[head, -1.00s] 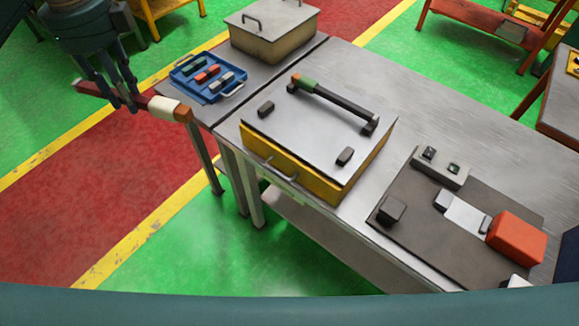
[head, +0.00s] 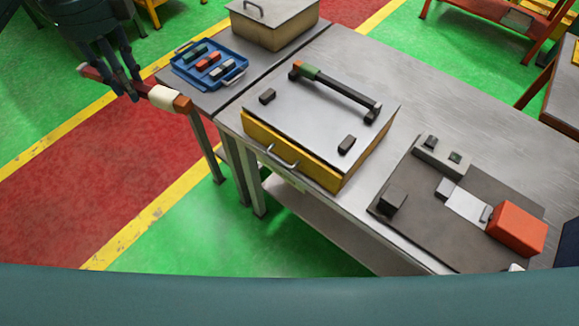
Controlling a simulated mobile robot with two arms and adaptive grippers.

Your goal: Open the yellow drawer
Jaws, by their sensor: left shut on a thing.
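The yellow drawer (head: 310,171) is the front of a metal-topped box (head: 325,120) on the grey workbench, with a grey bar handle (head: 283,158) on its face. The drawer looks shut, with its front close under the box top. My left gripper (head: 128,88) is at the upper left, over the floor beyond the bench's left end. It is shut on a bar (head: 165,97) with a dark red part, a white band and an orange end. The gripper is well apart from the drawer handle. My right gripper is not in view.
A blue tray (head: 187,82) with several small coloured pieces and a lidded box (head: 272,36) stand on the bench behind. A dark mat (head: 405,222) with a red-orange block (head: 517,228) lies to the right. The floor before the drawer is clear.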

